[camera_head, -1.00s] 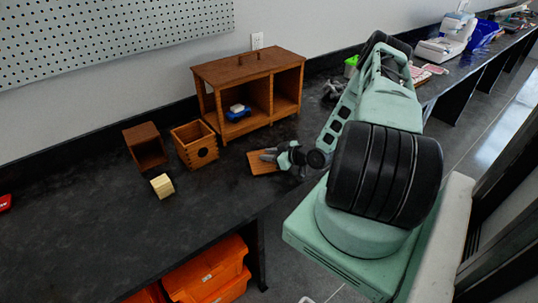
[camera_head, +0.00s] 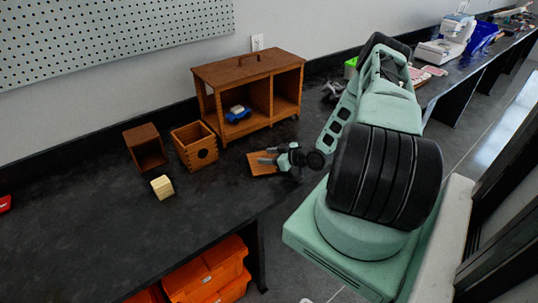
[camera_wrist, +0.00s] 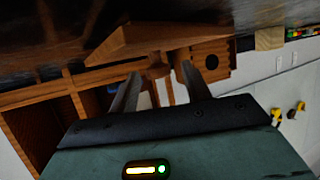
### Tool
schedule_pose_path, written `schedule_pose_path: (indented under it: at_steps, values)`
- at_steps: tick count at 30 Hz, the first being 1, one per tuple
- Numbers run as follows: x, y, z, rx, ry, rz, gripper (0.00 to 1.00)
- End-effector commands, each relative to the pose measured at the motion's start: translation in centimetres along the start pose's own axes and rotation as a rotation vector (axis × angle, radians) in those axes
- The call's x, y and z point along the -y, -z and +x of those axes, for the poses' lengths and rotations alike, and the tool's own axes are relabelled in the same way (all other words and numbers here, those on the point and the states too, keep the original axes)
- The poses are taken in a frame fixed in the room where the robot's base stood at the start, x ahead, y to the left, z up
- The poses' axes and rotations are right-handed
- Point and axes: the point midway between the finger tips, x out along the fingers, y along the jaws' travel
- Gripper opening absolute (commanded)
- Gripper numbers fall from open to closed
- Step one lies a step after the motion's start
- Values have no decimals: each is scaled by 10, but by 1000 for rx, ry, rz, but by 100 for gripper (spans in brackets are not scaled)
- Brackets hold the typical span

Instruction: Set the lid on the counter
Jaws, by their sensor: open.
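The lid (camera_head: 262,168) is a flat brown wooden board lying on the dark counter (camera_head: 110,225), near its front edge and right of the small wooden boxes. In the wrist view the lid (camera_wrist: 150,38) shows against the counter, with a small wooden knob (camera_wrist: 158,70) on its face. My gripper (camera_head: 268,156) is at the lid, its fingers partly covering it. In the wrist view my gripper (camera_wrist: 162,76) is open, with one finger on each side of the knob and apart from it.
An open-topped wooden box (camera_head: 190,156) with a round hole, another wooden box (camera_head: 145,147) and a pale block (camera_head: 162,187) stand to the left. A wooden cabinet (camera_head: 245,75) holding a blue and white object (camera_head: 238,114) stands behind. The left front counter is clear.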

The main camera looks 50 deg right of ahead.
Motion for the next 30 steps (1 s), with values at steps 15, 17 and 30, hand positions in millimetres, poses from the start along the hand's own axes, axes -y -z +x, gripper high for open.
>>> schedule_pose_path:
  at_steps: [15, 17, 30]
  values:
    - [0, 0, -103, 2, -3, 4, 48]
    - [0, 0, -110, 2, -1, 4, 48]
    - [4, 15, -108, 53, 24, -21, 48]
